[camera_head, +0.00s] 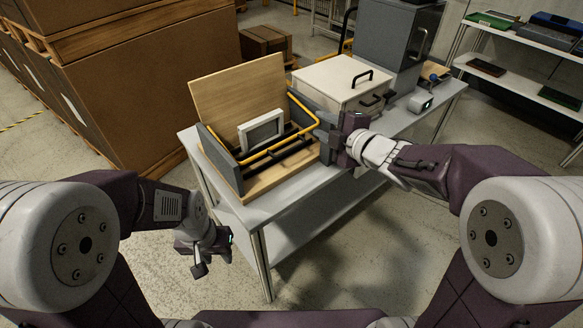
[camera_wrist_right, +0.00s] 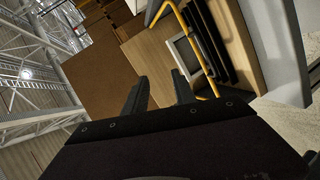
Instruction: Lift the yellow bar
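The yellow bar (camera_head: 282,146) is a bent rod on the wooden fixture, running along its front and up over its right side. It also shows in the right wrist view (camera_wrist_right: 197,50), right of the fingers. My right gripper (camera_head: 326,134) is beside the fixture's right side, close to the bar's right end. In the right wrist view its two fingers (camera_wrist_right: 158,90) are apart with no bar between them. My left gripper (camera_head: 211,252) hangs empty in front of the table's left end, away from the bar, its fingers apart.
The fixture has a grey side panel (camera_head: 219,156), an upright wooden board (camera_head: 235,95) and a white frame (camera_head: 261,130). A cream box (camera_head: 331,82) with a black handle stands behind my right gripper. The grey table (camera_head: 303,182) has bare room along its front edge.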

